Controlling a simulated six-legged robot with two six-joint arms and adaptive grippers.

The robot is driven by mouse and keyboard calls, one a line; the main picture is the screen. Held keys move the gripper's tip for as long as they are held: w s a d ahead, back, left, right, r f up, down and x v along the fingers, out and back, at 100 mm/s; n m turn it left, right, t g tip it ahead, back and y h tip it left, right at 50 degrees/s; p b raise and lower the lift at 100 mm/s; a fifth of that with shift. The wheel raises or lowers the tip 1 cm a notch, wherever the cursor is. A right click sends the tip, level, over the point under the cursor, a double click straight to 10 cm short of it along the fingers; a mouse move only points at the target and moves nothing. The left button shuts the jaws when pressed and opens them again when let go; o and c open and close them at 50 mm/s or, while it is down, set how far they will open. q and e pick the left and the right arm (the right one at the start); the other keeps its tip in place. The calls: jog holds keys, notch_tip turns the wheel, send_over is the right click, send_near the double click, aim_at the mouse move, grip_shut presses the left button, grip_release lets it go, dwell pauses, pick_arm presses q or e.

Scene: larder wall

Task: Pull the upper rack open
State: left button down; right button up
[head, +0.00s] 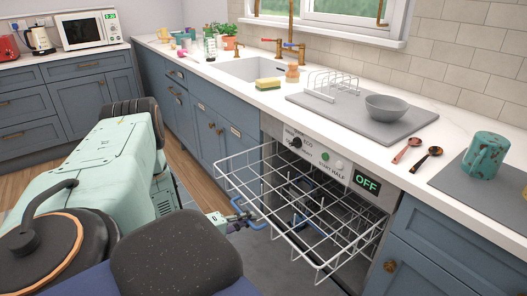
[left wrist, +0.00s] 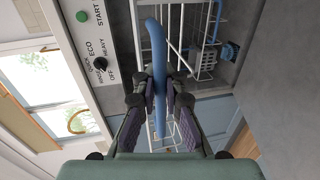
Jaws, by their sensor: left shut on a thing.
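The upper rack (head: 310,205) is a white wire basket that stands well out from the dishwasher front (head: 322,160). A blue handle (head: 251,213) is on its front side, towards the left. My left gripper (head: 240,217) reaches it from the left. In the left wrist view, my left gripper (left wrist: 157,88) is shut on the blue handle (left wrist: 157,42), with a finger on each side of the bar. Part of the rack (left wrist: 203,35) shows behind the handle. The rack looks empty. My right gripper is in neither view.
The counter above holds a grey mat (head: 360,118) with a grey bowl (head: 387,108), two spoons, a teal mug (head: 485,155) and a sponge (head: 268,84). Blue cabinets (head: 430,250) flank the dishwasher. An OFF display (head: 366,182) is on its panel.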

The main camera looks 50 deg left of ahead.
pick_arm(q)
jog(key=shift+s+a+r, duration=0.1)
jog(key=shift+s+a, duration=0.1)
jog(key=shift+s, duration=0.3)
jog(key=shift+s+a+r, duration=0.1)
jog(key=shift+s+a, duration=0.05)
jog(key=shift+s, duration=0.3)
jog(key=c, duration=1.6)
grip_release()
jog(key=shift+f, duration=0.1)
jog(key=shift+o, duration=0.8)
jog(key=shift+d, duration=0.2)
